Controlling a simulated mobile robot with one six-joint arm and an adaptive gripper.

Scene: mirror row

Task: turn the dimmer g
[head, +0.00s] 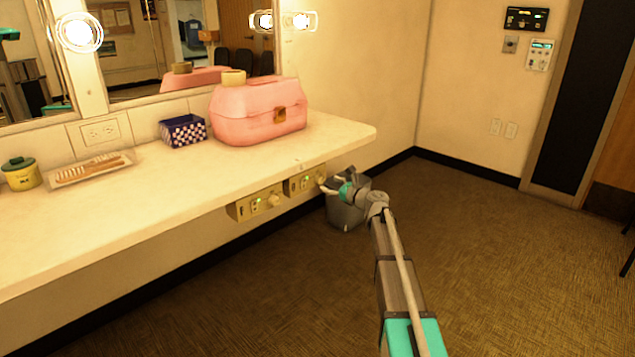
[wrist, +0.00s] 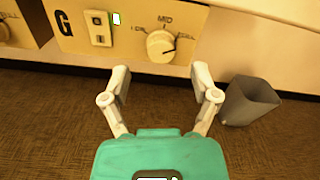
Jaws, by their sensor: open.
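The dimmer panel marked G (wrist: 130,28) is a cream box under the counter edge. Its round cream knob (wrist: 161,46) has a dark pointer line aimed right and slightly down, with MID printed above it; the side labels are too small to read. A rocker switch (wrist: 98,28) and a lit indicator sit left of the knob. In the head view this panel (head: 303,183) is the right one of two. My gripper (wrist: 161,72) is open and empty, its fingertips apart below and in front of the knob. It also shows in the head view (head: 334,187), just right of the panel.
A second dimmer panel (head: 254,204) is to the left. A grey bin (head: 346,212) stands on the floor below my gripper. The counter (head: 200,190) overhangs the panels and holds a pink case (head: 255,112).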

